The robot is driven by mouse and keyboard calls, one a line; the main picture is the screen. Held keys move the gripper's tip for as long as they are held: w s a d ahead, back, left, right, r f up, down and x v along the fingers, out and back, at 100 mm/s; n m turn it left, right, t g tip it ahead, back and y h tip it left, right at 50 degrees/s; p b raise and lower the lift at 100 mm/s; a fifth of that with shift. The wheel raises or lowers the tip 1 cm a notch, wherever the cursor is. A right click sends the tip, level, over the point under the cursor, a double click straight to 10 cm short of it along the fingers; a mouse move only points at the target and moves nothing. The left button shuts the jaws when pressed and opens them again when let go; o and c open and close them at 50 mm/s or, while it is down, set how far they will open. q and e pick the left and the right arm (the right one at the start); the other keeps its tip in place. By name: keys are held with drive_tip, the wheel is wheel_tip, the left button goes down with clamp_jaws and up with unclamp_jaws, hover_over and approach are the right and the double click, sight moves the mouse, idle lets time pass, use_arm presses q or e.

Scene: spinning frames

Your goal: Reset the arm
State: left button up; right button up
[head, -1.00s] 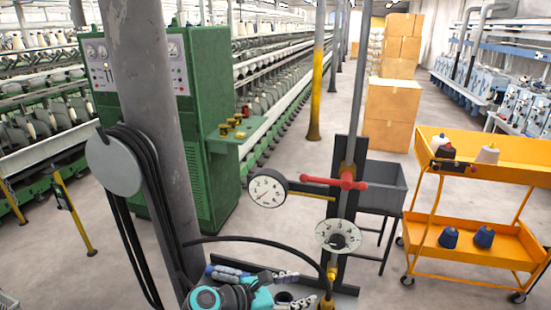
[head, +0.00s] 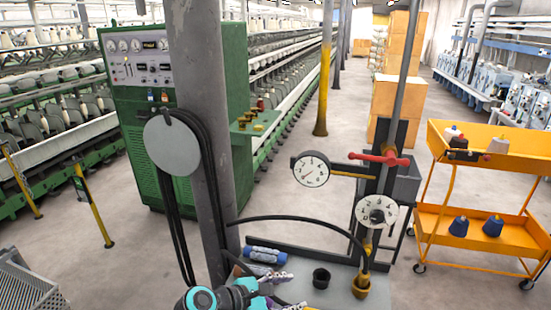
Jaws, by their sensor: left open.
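My left gripper (head: 284,290) is at the bottom edge of the head view, with part of my teal and dark arm beside it. Its light grey fingers are apart and I see nothing between them. It is over the near left part of a grey tray (head: 325,296), left of and nearer than a dark cup (head: 321,278). My right gripper is not in view.
A stand behind the tray carries a red-handled valve (head: 380,158), a gauge (head: 311,170), a white dial (head: 376,212) and a black hose (head: 290,219). Blue rolls (head: 265,254) lie near my gripper. A grey pillar (head: 205,110) stands left; an orange cart (head: 480,218) right.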

use_arm(q)
drive_tip(key=s+a+f+m+y+b, duration=0.2)
drive_tip(key=s+a+f+m+y, duration=0.1)
drive_tip(key=a+m, duration=0.4)
drive_tip(key=s+a+f+m+y+b, duration=0.3)
drive_tip(key=s+a+f+m+y, duration=0.1)
drive_tip(key=a+m, duration=0.3)
drive_tip(key=s+a+f+m+y+b, duration=0.3)
drive_tip(key=s+a+f+m, duration=0.1)
drive_tip(key=a+m, duration=0.3)
drive_tip(key=shift+a+f+t+y, duration=0.3)
drive_tip(key=shift+f, duration=0.2)
drive_tip(key=shift+o, duration=0.5)
